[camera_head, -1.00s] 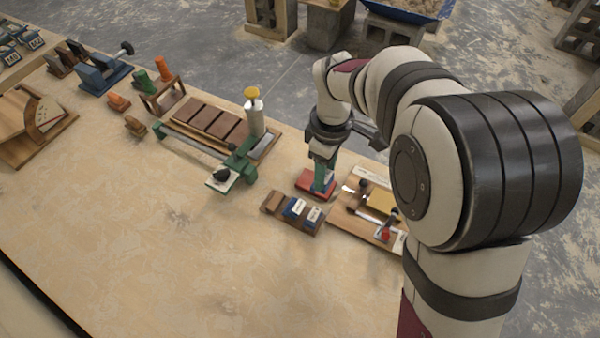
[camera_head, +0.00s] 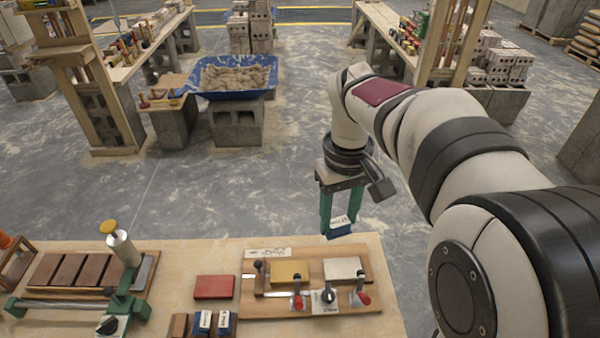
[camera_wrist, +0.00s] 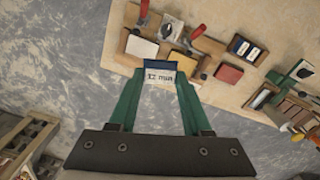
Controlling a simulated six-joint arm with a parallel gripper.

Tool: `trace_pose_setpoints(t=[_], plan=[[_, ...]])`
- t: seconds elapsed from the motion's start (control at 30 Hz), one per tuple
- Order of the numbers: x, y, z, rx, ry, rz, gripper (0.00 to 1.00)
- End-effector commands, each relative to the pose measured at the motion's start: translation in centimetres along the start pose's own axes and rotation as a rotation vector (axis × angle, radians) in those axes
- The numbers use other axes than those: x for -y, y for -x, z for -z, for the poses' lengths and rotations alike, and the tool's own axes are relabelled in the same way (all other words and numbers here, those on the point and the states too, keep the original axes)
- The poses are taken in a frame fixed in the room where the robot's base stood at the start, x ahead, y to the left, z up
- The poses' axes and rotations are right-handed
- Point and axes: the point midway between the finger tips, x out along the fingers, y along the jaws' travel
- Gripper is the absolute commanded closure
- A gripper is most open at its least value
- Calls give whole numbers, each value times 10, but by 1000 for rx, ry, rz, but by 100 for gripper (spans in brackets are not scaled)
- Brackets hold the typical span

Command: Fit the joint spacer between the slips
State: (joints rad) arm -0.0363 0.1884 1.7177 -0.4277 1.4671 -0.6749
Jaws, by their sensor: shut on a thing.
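My gripper (camera_head: 340,215) is shut on a blue joint spacer (camera_head: 339,231) with a white label. In the wrist view the label on the spacer (camera_wrist: 160,67) reads 12 mm. The gripper and spacer hang in the air near the bench's far edge, apart from the slips. A yellow slip (camera_head: 290,272) and a pale slip (camera_head: 342,268) lie on a wooden board (camera_head: 262,309) with a gap between them. Both also show in the wrist view, the pale slip (camera_wrist: 141,46) left of the yellow slip (camera_wrist: 184,63).
Red-handled clamps (camera_head: 298,292) and a black knob (camera_head: 328,296) stand at the board's front. A red block (camera_head: 213,287) lies left of the board, with a rack of blue spacers (camera_head: 205,321) before it. A brown-slip jig (camera_head: 75,291) stands farther left. Floor lies beyond the bench.

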Motion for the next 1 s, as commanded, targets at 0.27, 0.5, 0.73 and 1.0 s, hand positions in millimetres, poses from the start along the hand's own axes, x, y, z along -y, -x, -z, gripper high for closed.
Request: trace_pose_setpoints(t=[0.27,0.5,0.73,1.0], plan=[[-13,-44,16,8,387,1,100],[-14,-100,34,5,880,5,100],[-12,-140,43,-3,1244,3,100],[-11,-168,44,-4,1285,3,100]])
